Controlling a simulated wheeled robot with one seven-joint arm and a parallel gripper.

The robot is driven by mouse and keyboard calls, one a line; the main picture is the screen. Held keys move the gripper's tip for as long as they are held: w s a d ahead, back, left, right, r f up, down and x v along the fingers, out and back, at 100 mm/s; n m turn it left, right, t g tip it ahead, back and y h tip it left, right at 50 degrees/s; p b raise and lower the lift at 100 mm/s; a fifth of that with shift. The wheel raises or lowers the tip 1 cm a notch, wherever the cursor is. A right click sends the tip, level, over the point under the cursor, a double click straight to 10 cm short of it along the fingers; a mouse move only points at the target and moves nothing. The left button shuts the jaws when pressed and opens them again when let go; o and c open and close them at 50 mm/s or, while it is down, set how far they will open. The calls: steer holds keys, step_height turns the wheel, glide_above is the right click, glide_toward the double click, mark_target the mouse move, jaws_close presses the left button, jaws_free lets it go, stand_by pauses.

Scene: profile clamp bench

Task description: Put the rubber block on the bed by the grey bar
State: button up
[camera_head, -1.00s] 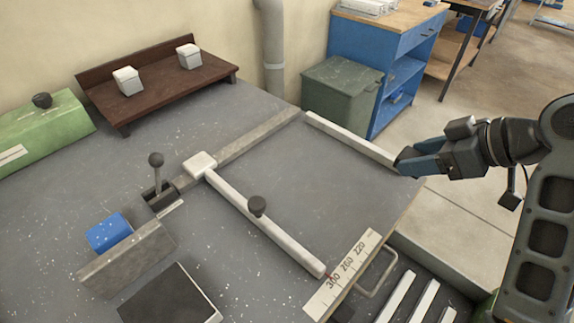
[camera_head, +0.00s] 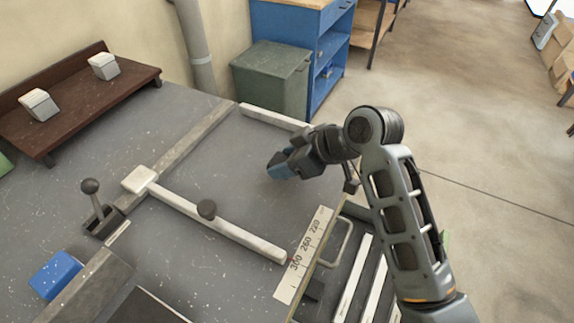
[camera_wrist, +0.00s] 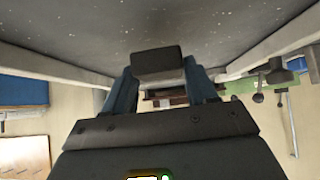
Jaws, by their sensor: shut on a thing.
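My gripper (camera_head: 281,172) has blue fingers and is over the grey bed (camera_head: 240,165), between two pale bars. In the wrist view its fingers (camera_wrist: 160,80) are shut on a dark block, the rubber block (camera_wrist: 156,60). In the head view the fingers and wrist mostly hide the block. I cannot tell its exact height over the bed. A grey bar (camera_head: 190,139) runs along the bed's back-left side, apart from my gripper. The pale bar with a black knob (camera_head: 235,235) lies nearer; the other pale bar (camera_head: 270,115) lies at the far edge, partly behind my arm.
A white scale (camera_head: 303,255) and a metal handle (camera_head: 338,242) are at the bench's right edge. A lever (camera_head: 93,200), a blue block (camera_head: 56,274) and a brown shelf with two pale blocks (camera_head: 80,105) stand left. A green bin (camera_head: 272,78) stands behind.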

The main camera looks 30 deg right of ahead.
steer(key=shift+f, duration=1.15)
steer(key=shift+f, duration=0.2)
steer(key=o, duration=1.1)
steer(key=shift+c, duration=0.2)
steer(key=shift+r, duration=0.1)
steer(key=shift+r, duration=0.2)
steer(key=v, duration=1.2)
steer(key=shift+f, duration=0.15)
